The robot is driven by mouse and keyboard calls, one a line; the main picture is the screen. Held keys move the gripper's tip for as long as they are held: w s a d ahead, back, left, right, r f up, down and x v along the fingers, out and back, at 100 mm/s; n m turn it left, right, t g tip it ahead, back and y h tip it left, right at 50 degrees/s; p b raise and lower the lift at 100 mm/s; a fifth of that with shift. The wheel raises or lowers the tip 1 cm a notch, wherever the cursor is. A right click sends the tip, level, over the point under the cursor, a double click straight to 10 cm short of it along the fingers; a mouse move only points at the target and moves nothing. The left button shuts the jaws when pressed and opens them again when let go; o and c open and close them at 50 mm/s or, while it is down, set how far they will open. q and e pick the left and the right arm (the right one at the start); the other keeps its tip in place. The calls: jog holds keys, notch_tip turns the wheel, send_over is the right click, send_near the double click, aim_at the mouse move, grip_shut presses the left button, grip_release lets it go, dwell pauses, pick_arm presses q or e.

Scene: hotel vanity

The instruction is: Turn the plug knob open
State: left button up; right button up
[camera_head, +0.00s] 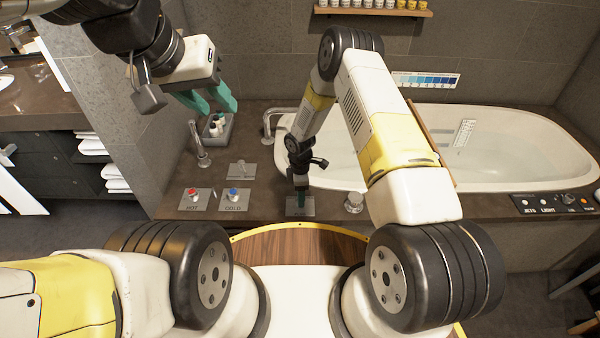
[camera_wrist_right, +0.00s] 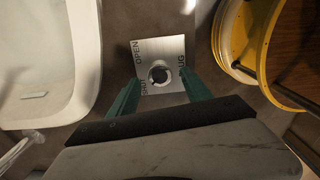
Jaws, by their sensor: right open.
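The plug knob (camera_wrist_right: 159,75) is a small dark and silver dial in the middle of a square metal plate (camera_wrist_right: 173,48) marked OPEN, SHUT and PLUG. In the head view the plate (camera_head: 307,211) lies on the tub's front ledge, with the knob hidden by my right gripper (camera_head: 301,197). That gripper points down over the plate. In the wrist view its two green fingers (camera_wrist_right: 160,80) are open, one on each side of the knob; I cannot tell whether they touch it. My left gripper (camera_head: 216,107) is open and empty, raised at the upper left.
The bathtub (camera_head: 500,130) lies behind and to the right. HOT (camera_head: 194,198) and COLD (camera_head: 234,197) knobs sit left of the plate, and a silver knob (camera_head: 354,202) sits to its right. A faucet (camera_head: 199,145) and a bottle tray (camera_head: 218,130) stand at the left.

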jog(key=shift+f, duration=1.25)
grip_shut()
